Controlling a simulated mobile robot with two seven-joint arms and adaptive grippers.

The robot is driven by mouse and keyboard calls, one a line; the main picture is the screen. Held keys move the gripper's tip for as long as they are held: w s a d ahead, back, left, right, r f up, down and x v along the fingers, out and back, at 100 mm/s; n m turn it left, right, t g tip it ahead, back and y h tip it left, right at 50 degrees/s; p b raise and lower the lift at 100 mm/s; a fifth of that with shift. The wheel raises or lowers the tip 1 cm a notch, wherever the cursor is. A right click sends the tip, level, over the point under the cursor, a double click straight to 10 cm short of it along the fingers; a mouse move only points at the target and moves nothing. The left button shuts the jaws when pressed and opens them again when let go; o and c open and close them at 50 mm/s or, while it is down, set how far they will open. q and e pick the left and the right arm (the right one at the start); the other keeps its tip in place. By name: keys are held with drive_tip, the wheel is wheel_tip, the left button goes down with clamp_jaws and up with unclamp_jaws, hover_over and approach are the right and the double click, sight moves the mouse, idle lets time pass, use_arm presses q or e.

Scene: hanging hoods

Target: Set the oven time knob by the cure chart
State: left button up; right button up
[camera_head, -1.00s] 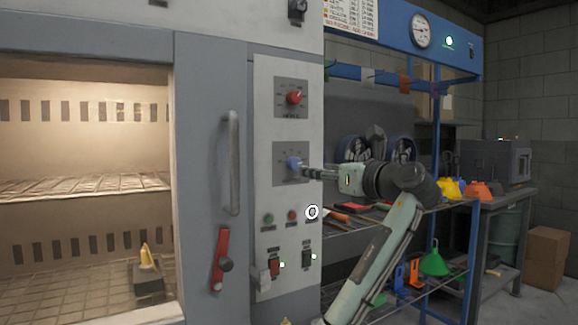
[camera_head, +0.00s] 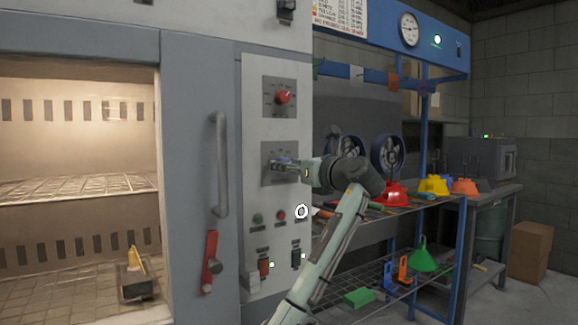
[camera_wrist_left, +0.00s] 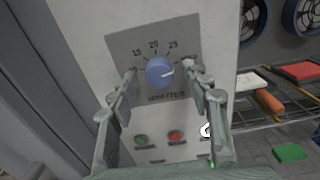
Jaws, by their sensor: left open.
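The time knob (camera_wrist_left: 160,72) is blue, on a grey dial plate marked minutes, with 15, 20 and 25 legible around its top. Its white pointer aims right and slightly up, past 25; the mark there is partly hidden by a finger. My left gripper (camera_head: 277,163) is at the dial plate (camera_head: 268,150) on the oven panel. In the left wrist view, the open fingers of my left gripper (camera_wrist_left: 158,77) stand on both sides of the knob, with gaps visible. The cure chart (camera_head: 340,16) hangs at the top, cut off, its text too small to read. My right gripper is not in view.
A red knob (camera_head: 283,97) sits above on the panel. Green (camera_wrist_left: 141,141) and red (camera_wrist_left: 176,137) buttons sit below the time knob. A vertical door handle (camera_head: 220,165) and red lever (camera_head: 210,262) are left of the panel. A shelf rack with funnels stands right.

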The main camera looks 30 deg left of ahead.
use_arm(q)
drive_tip(key=shift+c, duration=0.6)
clamp_jaws()
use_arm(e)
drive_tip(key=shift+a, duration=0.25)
use_arm(q)
drive_tip(key=shift+n, duration=0.4)
drive_tip(key=shift+w+n+b, duration=0.1)
drive_tip(key=shift+n+b, duration=1.15)
drive_tip(key=shift+n, duration=10.15)
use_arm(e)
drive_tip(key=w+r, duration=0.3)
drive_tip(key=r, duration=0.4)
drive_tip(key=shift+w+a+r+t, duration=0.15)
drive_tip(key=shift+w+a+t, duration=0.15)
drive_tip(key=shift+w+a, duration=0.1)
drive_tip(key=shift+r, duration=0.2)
